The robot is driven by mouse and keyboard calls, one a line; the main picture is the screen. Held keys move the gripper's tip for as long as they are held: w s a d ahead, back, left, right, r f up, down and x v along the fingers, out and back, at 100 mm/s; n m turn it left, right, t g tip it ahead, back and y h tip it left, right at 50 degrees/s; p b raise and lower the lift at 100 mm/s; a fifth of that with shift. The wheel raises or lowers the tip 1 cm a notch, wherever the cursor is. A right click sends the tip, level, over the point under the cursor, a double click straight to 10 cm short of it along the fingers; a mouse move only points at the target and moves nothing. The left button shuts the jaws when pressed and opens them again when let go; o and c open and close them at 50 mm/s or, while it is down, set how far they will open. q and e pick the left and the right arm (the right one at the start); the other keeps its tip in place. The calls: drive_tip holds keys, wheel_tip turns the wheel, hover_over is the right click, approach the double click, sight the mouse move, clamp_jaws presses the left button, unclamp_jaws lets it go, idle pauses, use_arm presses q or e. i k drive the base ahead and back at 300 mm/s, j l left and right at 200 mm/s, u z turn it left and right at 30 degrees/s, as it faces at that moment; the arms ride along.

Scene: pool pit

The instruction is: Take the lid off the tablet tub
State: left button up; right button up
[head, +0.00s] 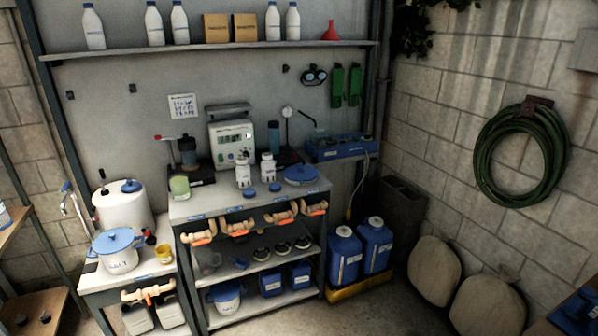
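No label that I can read marks a tablet tub, so I cannot tell which tub it is. A white tub with a blue lid (118,241) stands on the low left counter; its label appears to read SALT (120,262). Another white tub (228,303) with a blue lid sits on the bottom shelf under the bench. A wide, round blue lid-like disc (300,174) is at the right end of the bench top; whether a tub is beneath it is unclear. Neither of my grippers shows in the head view.
The bench (215,207) holds two small white bottles (243,176), a scale-like device (232,140) and a green-filled cup (179,186). Valves line its front edge. A yellow mug (164,253) stands near the SALT tub. Blue jerrycans (344,256) and sacks (434,270) occupy the right floor.

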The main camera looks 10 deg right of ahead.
sight(298, 173)
drive_tip(key=i+l+u, duration=0.2)
drive_tip(key=i+l, duration=0.15)
drive_tip(key=i+l+u, duration=0.15)
drive_tip(key=i+l, duration=0.3)
drive_tip(key=i+l+u, duration=0.2)
drive_tip(key=i+l, duration=0.15)
drive_tip(key=l, duration=0.15)
drive_tip(key=i+l+u, duration=0.2)
drive_tip(key=l, duration=0.3)
drive_tip(key=i, duration=0.1)
